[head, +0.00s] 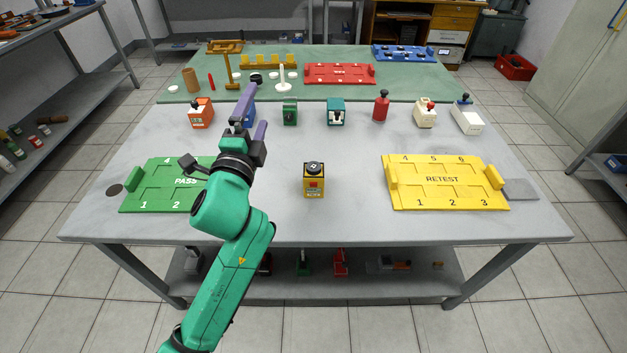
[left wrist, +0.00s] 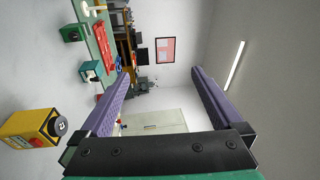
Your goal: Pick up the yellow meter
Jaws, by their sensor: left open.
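The yellow meter (head: 314,184) stands upright on the near middle of the white table, with a black knob on top and a red mark on its front. It also shows at the lower left of the left wrist view (left wrist: 30,129), where the picture is turned sideways. My left gripper (head: 252,108) has purple fingers and is open and empty. In the head view it is raised over the table, left of the yellow meter and beyond it, apart from it. The left wrist view shows nothing between the fingers (left wrist: 162,88). My right gripper is not in view.
A green PASS tray (head: 135,201) lies left and a yellow RETEST tray (head: 440,203) right. Behind stand an orange device (head: 201,113), a green one (head: 290,112), a teal one (head: 336,113), a red one (head: 381,106) and white ones (head: 425,114). Bare table surrounds the meter.

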